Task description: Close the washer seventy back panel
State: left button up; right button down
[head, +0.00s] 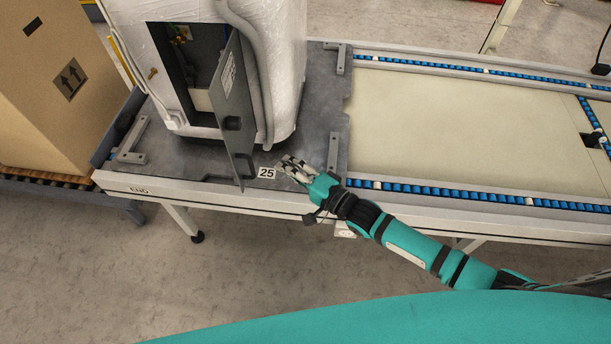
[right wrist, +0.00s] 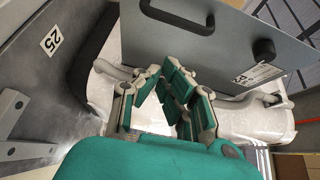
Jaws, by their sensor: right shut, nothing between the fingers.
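The washer (head: 286,75) is a white unit standing on a dark grey plate. Its grey back panel (head: 237,103) stands swung open toward me, showing the dark opening (head: 181,75) on the left. The panel has a black handle low down and a paper label. My right gripper (head: 287,163) is shut and empty, low to the right of the panel's lower end and apart from it in the head view. In the right wrist view the panel (right wrist: 225,65) fills the upper middle, beyond my shut fingers (right wrist: 165,82). My left gripper is not in view.
A conveyor line (head: 450,120) with blue rollers extends to the right and is empty. A large cardboard box (head: 45,85) stands on rollers at the left. Metal brackets (head: 131,140) and a "25" tag (head: 267,173) are on the plate. The plate's front edge is clear.

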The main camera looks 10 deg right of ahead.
jog(key=shift+w+a+p, duration=0.15)
jog(key=shift+a+p, duration=0.1)
jog(key=shift+a, duration=0.85)
jog(key=shift+w+a+p, duration=0.1)
jog(key=shift+a+p, duration=0.1)
jog(key=shift+a, duration=0.85)
